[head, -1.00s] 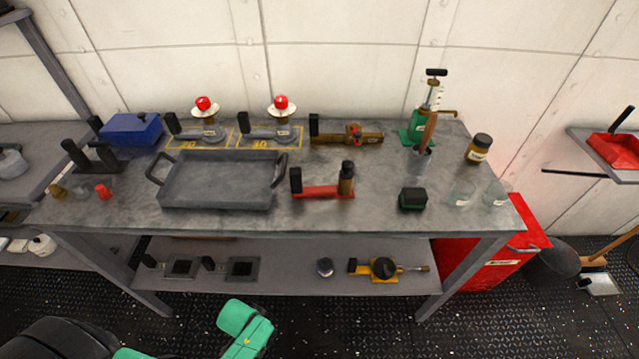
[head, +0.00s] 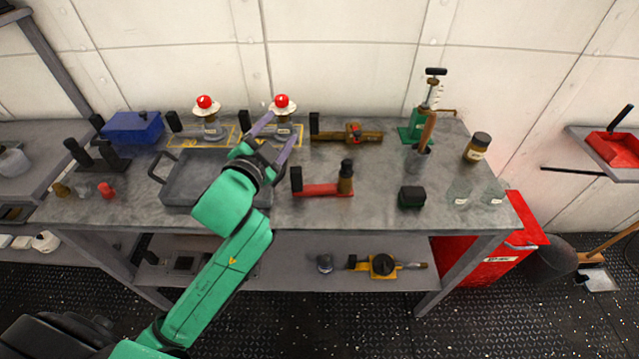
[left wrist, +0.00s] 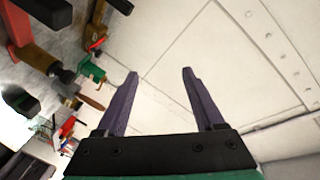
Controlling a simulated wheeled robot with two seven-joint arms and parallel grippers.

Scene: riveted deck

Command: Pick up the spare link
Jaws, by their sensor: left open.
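I cannot tell for certain which piece is the spare link; no label naming it is readable. My left gripper (head: 283,121) is open and empty, its purple fingers spread over the right yellow-marked bay at the back of the bench. In the head view the fingers overlap the right red-knobbed fixture (head: 282,104); contact cannot be told. The left wrist view shows the open fingers (left wrist: 160,73) with only pale wall between the tips. Black-handled pieces include a brown bar (head: 345,134), a red bar (head: 322,190) and a dark square piece (head: 184,263) on the lower shelf.
A grey tray (head: 180,180) is partly behind my left arm. A left red-knobbed fixture (head: 207,106), blue box (head: 133,127), green pump (head: 412,131), brown jar (head: 478,147) and black block (head: 411,197) stand on the bench. Bare bench top lies right of centre.

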